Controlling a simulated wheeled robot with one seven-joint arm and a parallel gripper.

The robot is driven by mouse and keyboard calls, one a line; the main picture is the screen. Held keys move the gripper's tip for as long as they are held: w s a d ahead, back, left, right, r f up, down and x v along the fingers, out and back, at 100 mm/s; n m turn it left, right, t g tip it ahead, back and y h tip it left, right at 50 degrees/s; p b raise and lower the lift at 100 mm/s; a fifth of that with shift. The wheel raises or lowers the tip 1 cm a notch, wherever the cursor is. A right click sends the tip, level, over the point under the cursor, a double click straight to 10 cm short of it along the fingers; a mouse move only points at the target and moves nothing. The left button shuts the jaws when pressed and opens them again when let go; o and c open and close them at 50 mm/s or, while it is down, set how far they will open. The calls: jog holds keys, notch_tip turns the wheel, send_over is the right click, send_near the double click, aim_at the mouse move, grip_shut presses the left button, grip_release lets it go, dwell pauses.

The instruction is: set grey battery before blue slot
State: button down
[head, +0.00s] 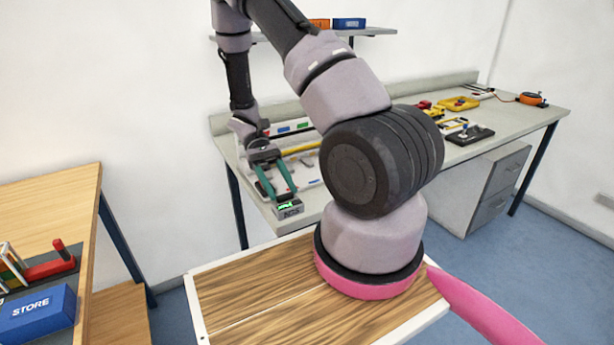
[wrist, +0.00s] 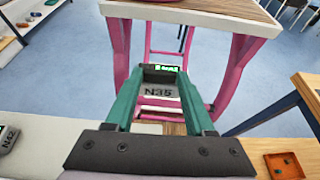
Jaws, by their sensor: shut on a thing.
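My gripper (head: 277,192) has green fingers and is shut on a grey battery (head: 289,209) with a small green display, out at the front edge of the grey bench. In the wrist view the held battery (wrist: 160,90) reads "N35" and sits between the two fingers (wrist: 160,98). A blue patch (head: 283,130) shows on a white rack at the back of the bench, behind the gripper, beside a green patch (head: 303,125). The slots under these patches are too small or hidden to make out. Another grey battery (wrist: 8,138) lies on the bench in the wrist view.
A yellow bar (head: 302,149) runs across the rack. My arm hides the bench's middle. Yellow and black items (head: 468,132) and an orange tape measure (head: 532,99) lie further right. A wooden table with a blue STORE box (head: 38,314) stands at left. A shelf (head: 372,31) hangs above.

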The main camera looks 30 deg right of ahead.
jog(key=w+d+n+t+h, duration=0.2)
jog(key=d+n+h, duration=0.4)
jog(key=d+h, duration=0.1)
jog(key=w+d+r+n+t+h, duration=0.2)
jog(key=w+d+n+t+h, duration=0.1)
jog(key=w+n+t, duration=0.35)
jog(key=w+d+r+n+t+h, duration=0.2)
jog(key=w+d+n+t+h, duration=0.1)
jog(key=w+n+t, duration=0.4)
jog(key=shift+m+g, duration=0.75)
jog(key=f, duration=0.3)
jog(key=w+f, duration=0.1)
jog(key=f, duration=0.5)
jog(key=shift+w+a+f, duration=0.2)
jog(key=shift+f, duration=0.15)
jog(key=shift+c, duration=1.3)
grip_release()
jog(key=shift+f, duration=0.15)
